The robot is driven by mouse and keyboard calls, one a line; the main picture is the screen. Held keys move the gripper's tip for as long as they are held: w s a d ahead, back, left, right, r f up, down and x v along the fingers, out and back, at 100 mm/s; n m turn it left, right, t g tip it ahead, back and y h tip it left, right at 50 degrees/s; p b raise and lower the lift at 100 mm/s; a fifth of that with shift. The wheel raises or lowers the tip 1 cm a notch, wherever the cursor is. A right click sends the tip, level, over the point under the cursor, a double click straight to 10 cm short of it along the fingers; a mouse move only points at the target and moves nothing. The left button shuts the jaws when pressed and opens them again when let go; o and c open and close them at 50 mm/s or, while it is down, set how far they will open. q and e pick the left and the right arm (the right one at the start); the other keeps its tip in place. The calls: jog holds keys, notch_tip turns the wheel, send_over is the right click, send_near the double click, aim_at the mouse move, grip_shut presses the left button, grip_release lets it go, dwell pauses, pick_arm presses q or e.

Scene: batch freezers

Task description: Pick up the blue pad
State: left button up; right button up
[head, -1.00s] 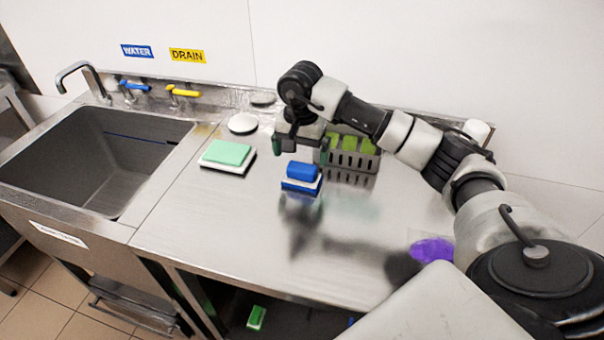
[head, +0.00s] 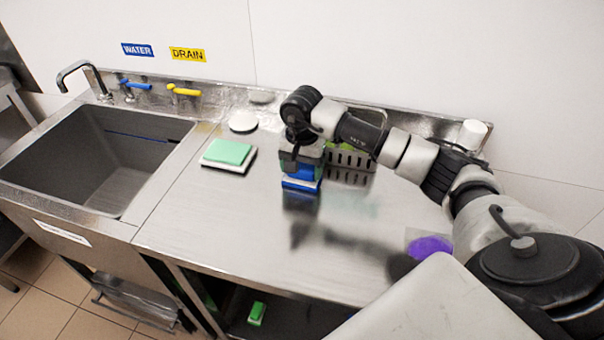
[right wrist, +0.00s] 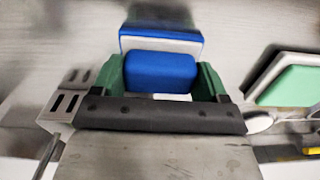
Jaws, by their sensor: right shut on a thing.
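The blue pad (head: 301,185) lies on the steel counter near the middle of the head view. It has a blue upper block over a white and blue base. My right gripper (head: 301,170) is over it from above and hides most of the upper block. In the right wrist view, the green fingers of the gripper (right wrist: 160,78) are shut on both sides of the blue upper block (right wrist: 160,66). In the head view the base appears at counter level; I cannot tell any lift. My left gripper is not in view.
A slotted grey caddy (head: 348,162) stands close behind and right of the gripper. A green pad on a white base (head: 228,153) lies to the left, with the sink (head: 90,160) beyond. A purple item (head: 430,246) is at the right. The front counter is clear.

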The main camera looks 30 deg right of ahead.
jog(key=shift+r, duration=0.5)
jog(key=r+b, duration=0.1)
jog(key=d+r, duration=0.1)
jog(key=r, duration=0.1)
jog(key=shift+s+d+r+b, duration=0.15)
jog(key=shift+r+b, duration=0.15)
jog(key=shift+b, duration=0.1)
jog(key=s+d+r+b, duration=0.2)
jog(key=s+d+r, duration=0.2)
jog(key=d, duration=0.5)
notch_tip(320, 180, up, 2)
jog(key=shift+d+r, duration=0.25)
jog(key=shift+d, duration=0.05)
